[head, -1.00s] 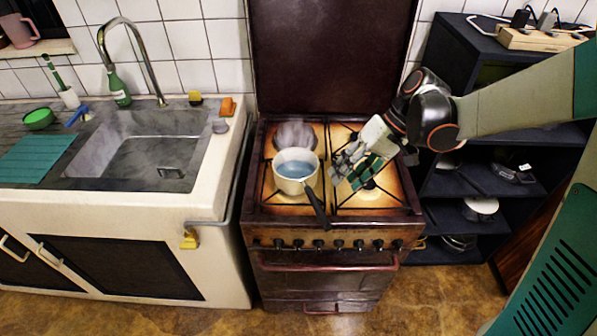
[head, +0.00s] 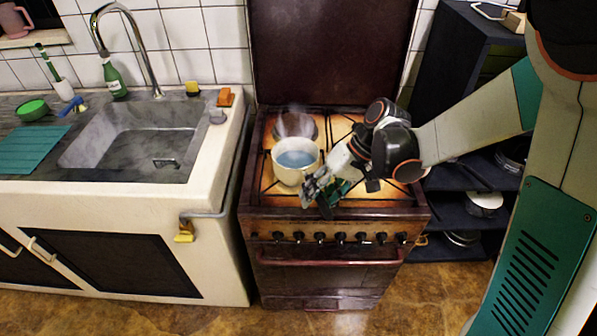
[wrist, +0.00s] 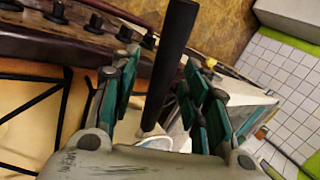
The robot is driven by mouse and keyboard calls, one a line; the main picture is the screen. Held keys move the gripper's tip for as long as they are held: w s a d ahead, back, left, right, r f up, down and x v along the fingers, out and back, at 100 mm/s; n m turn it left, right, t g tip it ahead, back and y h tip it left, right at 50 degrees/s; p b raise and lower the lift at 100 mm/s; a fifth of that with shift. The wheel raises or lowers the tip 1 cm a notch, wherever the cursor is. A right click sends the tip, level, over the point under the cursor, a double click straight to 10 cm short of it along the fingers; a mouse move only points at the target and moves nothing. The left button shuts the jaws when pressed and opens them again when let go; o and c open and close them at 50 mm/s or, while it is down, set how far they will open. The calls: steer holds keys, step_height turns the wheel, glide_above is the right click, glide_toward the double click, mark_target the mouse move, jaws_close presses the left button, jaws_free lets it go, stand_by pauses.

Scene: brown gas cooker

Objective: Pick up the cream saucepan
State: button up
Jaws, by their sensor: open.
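The cream saucepan (head: 290,172) sits upright on the cooker's front left burner, with blue inside, in the head view. Its dark handle (wrist: 172,62) runs between my gripper's two fingers in the wrist view, with gaps on both sides. A small part of the pale pan shows low between the fingers there. My gripper (head: 322,193) is open around the handle, just right of the pan's front edge.
A greyish, blurred item (head: 296,127) is on the rear left burner. The brown cooker (head: 335,222) has knobs along its front and a raised lid behind. A sink (head: 140,140) is to the left, a dark shelf (head: 465,215) to the right. The right burners look clear.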

jaws_close()
steer(key=shift+r, duration=0.15)
stand_by(0.5)
